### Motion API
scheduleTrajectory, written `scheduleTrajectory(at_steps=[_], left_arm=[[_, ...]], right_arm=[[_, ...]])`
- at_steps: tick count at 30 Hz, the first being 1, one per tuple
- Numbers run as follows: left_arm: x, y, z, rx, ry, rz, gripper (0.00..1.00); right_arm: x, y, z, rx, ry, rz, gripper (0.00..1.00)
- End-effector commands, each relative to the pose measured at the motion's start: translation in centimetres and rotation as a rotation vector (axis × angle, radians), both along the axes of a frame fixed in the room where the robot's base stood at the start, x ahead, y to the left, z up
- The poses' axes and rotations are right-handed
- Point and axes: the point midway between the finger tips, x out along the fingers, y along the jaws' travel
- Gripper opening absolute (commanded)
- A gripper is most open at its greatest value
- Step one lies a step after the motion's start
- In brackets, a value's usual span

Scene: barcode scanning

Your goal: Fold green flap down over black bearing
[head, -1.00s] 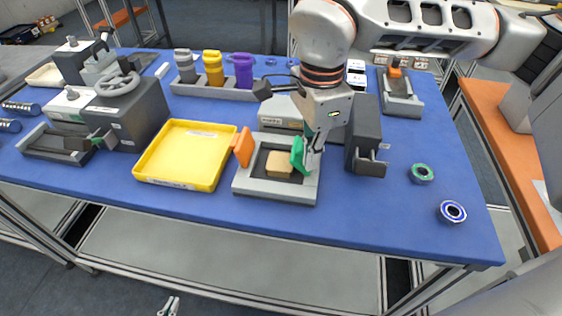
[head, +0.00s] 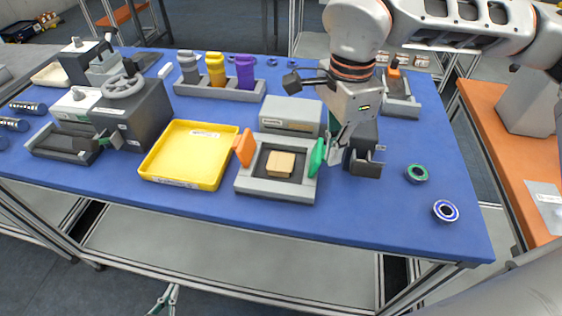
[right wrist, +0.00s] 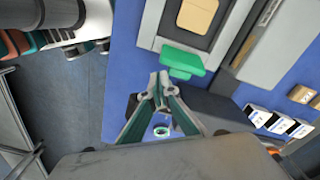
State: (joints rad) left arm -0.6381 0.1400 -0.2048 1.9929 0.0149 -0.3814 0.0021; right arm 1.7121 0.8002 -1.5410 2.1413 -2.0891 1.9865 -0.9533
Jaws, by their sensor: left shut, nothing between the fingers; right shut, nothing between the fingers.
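The green flap (head: 317,157) stands raised, leaning outward on the right side of a grey fixture (head: 276,189). It also shows in the right wrist view (right wrist: 183,61). A tan block (head: 281,163) sits in the fixture's dark middle. I cannot make out a black bearing in it. An orange flap (head: 244,147) stands raised on the left side. My right gripper (head: 334,158) is shut and empty, just right of the green flap; in the right wrist view its fingertips (right wrist: 159,76) look apart from the flap. My left gripper (head: 164,298) is shut and empty, low over the floor.
A yellow tray (head: 189,154) lies left of the fixture and a grey box (head: 291,115) behind it. A dark holder (head: 366,165) stands close to the right gripper. A green ring (head: 417,173) and a blue ring (head: 445,210) lie on clear blue table at right.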

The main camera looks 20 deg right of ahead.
Motion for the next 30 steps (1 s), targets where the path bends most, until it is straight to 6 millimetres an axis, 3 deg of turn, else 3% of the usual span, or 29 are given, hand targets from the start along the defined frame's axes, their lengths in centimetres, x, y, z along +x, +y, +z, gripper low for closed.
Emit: scheduleTrajectory(at_steps=[21, 30], left_arm=[[0.7, 0.0, 5.5, -0.001, -0.02, 0.0, 0.0], [0.7, 0.0, 5.7, -0.001, -0.022, 0.0, 0.0]], right_arm=[[0.0, 0.0, 6.8, 0.0, -0.001, 0.0, 0.0], [0.0, 0.0, 7.0, 0.0, 0.0, 0.0, 0.0]])
